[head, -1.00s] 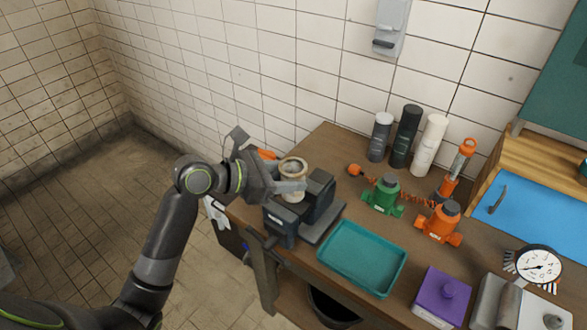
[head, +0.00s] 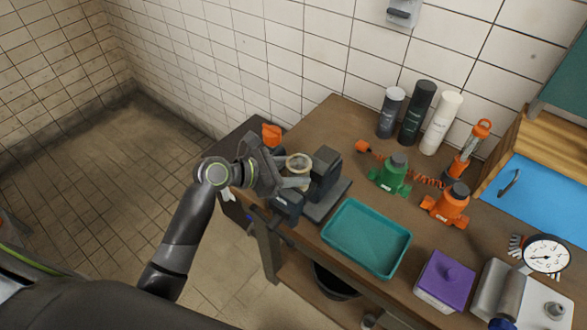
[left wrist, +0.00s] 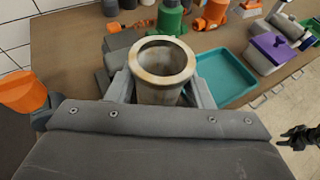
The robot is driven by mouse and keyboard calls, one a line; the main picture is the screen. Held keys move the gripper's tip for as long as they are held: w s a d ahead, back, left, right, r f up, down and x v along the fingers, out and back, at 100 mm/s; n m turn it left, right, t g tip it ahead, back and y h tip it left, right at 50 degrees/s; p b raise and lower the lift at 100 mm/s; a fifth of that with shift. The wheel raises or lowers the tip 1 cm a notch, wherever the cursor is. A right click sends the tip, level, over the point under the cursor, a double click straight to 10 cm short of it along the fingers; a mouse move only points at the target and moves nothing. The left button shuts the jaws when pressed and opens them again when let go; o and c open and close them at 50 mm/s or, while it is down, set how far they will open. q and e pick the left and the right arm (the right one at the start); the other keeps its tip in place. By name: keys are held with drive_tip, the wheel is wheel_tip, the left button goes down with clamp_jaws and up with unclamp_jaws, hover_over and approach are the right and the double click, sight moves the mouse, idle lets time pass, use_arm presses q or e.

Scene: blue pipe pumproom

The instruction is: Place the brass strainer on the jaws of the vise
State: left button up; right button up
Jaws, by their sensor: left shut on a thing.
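The brass strainer, a worn cream and tan cup with an open round top (head: 299,162), is held upright in my left gripper (head: 298,181). In the left wrist view the strainer (left wrist: 160,75) sits between the two grey fingers, and I look down into its mouth. The dark grey vise (head: 326,172) stands at the left end of the bench. The strainer is over or between its jaws; its lower end is hidden, so I cannot tell whether it touches them. A small black shape at the right of the left wrist view looks like my right gripper (left wrist: 299,137).
A teal tray (head: 366,238) lies right of the vise. Green (head: 391,175) and orange (head: 446,205) jack-like bodies stand behind it, with several bottles at the wall. A purple box (head: 444,281) and a gauge (head: 546,255) are at the right. An orange object (head: 271,135) stands behind my left gripper.

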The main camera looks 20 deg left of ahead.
use_arm(q)
drive_tip(key=shift+s+r, duration=0.1)
drive_tip(key=o, duration=0.8)
drive_tip(key=shift+f, duration=0.25)
drive_tip(key=shift+c, duration=0.2)
drive_tip(key=shift+r, duration=0.1)
drive_tip(key=b+v, duration=0.1)
drive_tip(key=v, duration=1.1)
drive_tip(key=shift+b, duration=0.3)
